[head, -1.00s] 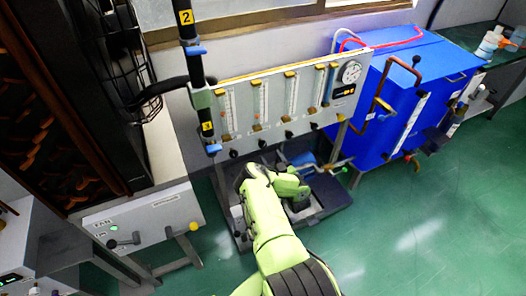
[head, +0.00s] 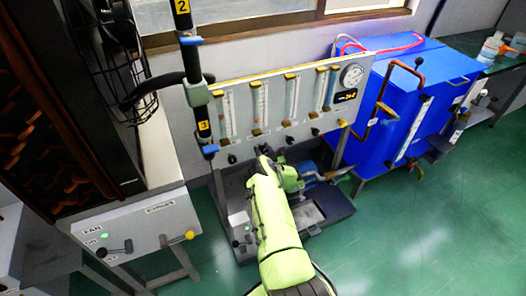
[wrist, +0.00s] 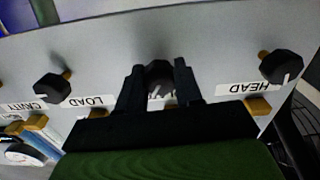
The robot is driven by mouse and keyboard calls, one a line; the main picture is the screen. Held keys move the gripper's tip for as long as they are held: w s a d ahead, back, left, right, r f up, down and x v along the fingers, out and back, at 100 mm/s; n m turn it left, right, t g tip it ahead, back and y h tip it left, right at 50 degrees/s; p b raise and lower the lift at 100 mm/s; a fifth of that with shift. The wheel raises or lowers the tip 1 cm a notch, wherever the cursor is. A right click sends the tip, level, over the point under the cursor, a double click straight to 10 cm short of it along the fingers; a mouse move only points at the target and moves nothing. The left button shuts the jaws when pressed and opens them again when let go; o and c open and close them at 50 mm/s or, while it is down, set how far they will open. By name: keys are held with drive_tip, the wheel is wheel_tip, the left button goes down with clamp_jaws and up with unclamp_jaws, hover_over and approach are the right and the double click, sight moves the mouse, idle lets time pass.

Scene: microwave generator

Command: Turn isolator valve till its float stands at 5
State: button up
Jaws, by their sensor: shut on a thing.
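The flowmeter panel (head: 209,92) carries a row of upright tubes with black knobs below. In the wrist view, which is upside down, my gripper (wrist: 160,88) is shut on the black knob (wrist: 159,72) between the LOAD and HEAD knobs. Its fingers stand on both sides of the knob, and the label there is mostly covered, so I cannot read it. In the head view my gripper (head: 264,156) is at the second knob from the left, mostly hidden by my arm. The second tube (head: 258,103) is above it; its float reading is too small to tell.
The HEAD knob (wrist: 281,66) and LOAD knob (wrist: 52,88) flank my gripper. A round gauge (head: 352,75) is at the panel's right. A blue cabinet (head: 440,75) stands to the right, and a grey box with levers (head: 135,235) to the left. Green floor is clear at the right.

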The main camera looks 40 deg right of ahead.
drive_tip(key=shift+c, duration=0.4)
drive_tip(key=shift+r+n, duration=0.1)
drive_tip(key=shift+n, duration=0.5)
drive_tip(key=shift+w+a+n+p, duration=0.1)
drive_tip(key=shift+n+p, duration=0.25)
drive_tip(key=shift+n, duration=2.15)
drive_tip(key=o, duration=1)
drive_tip(key=shift+o, duration=0.2)
